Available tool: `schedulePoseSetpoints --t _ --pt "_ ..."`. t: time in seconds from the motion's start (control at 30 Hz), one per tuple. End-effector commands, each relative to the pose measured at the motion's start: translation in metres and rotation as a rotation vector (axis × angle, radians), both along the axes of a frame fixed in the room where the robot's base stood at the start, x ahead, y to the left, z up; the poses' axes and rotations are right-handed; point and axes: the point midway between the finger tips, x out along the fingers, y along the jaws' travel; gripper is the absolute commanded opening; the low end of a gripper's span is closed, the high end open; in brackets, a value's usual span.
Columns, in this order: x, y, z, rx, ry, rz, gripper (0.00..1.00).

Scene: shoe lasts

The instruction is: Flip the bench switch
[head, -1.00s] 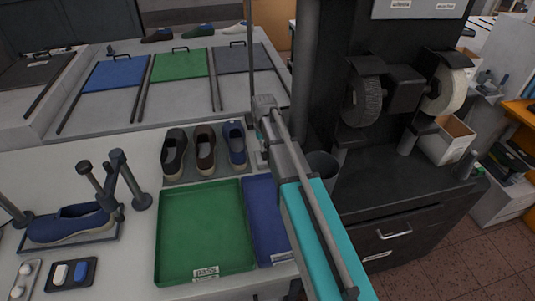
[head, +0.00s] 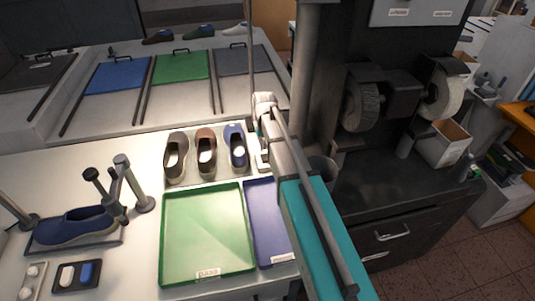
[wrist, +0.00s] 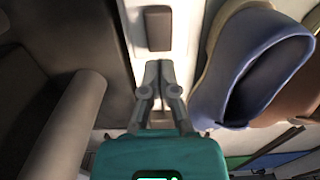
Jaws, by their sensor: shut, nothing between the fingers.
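The bench switch (wrist: 158,28) is a dark brown-grey rocker set in a pale upright plate, seen at the top of the wrist view. My gripper (wrist: 158,64) is shut and empty, its fingertips together just below the rocker in that picture. A gap shows between tips and rocker in the picture; I cannot tell the exact distance or whether they touch the plate. In the head view my arm hides most of the switch area, beside the blue shoe.
Three shoes, including a blue one (head: 236,150), stand close left of my gripper. A green tray (head: 207,274) and a blue tray (head: 268,240) lie in front. A dark grinding machine (head: 400,175) stands to the right. A clamped blue shoe (head: 75,226) is at far left.

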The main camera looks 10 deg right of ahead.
Motion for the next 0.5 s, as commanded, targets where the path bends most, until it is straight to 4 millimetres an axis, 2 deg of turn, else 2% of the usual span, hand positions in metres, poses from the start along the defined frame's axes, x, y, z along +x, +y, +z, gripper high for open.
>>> schedulePoseSetpoints --t 0.5 --pt "0.000 0.000 0.032 0.000 0.000 0.000 0.00"
